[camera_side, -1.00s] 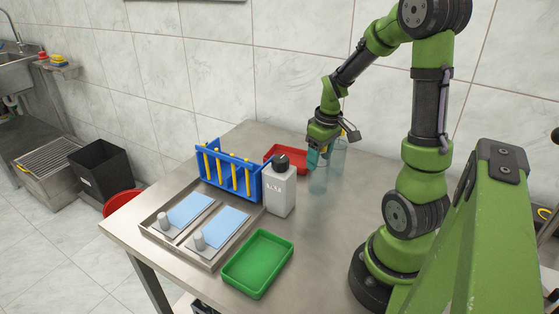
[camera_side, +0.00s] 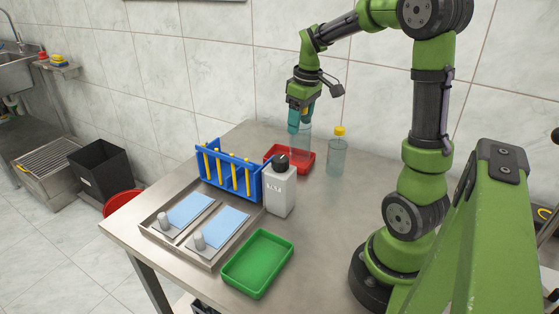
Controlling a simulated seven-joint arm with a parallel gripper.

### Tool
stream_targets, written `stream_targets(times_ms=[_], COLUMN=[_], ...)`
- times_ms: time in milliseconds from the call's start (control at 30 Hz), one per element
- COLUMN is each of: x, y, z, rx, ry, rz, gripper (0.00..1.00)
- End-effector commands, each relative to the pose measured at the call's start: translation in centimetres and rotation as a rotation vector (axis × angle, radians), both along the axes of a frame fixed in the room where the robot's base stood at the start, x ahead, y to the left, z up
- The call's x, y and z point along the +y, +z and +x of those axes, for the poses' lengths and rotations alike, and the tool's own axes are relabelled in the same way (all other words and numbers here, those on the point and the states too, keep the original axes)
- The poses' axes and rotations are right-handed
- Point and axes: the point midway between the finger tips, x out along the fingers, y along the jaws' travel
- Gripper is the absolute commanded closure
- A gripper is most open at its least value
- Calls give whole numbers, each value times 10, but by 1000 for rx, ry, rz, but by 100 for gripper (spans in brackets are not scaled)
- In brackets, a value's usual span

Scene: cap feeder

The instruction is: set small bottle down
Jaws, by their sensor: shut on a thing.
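My gripper (camera_side: 300,128), with teal fingers, is shut on the top of a small see-through bluish bottle (camera_side: 304,145). The bottle is upright and shows in front of the right part of the red tray (camera_side: 310,168). I cannot tell whether its base touches the tray floor. The fingers hide the bottle's top.
A clear bottle with a yellow cap (camera_side: 338,155) stands right of the red tray. A white bottle with a black cap (camera_side: 280,190) stands in front of it. A blue rack (camera_side: 228,178), a metal tray (camera_side: 212,262) and a green tray (camera_side: 258,262) are nearby.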

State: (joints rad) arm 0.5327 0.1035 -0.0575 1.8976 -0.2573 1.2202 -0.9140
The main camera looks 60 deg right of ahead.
Motion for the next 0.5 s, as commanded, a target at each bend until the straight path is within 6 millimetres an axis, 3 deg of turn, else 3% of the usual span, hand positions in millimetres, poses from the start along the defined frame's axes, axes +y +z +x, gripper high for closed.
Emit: stream_targets(times_ms=[33, 200, 500], x=[1, 12, 55], y=[4, 23, 59], z=[22, 84, 166], rx=[-2, -2, -2], ry=[65, 324, 813], rz=[-1, 1, 0], gripper=[100, 100, 100])
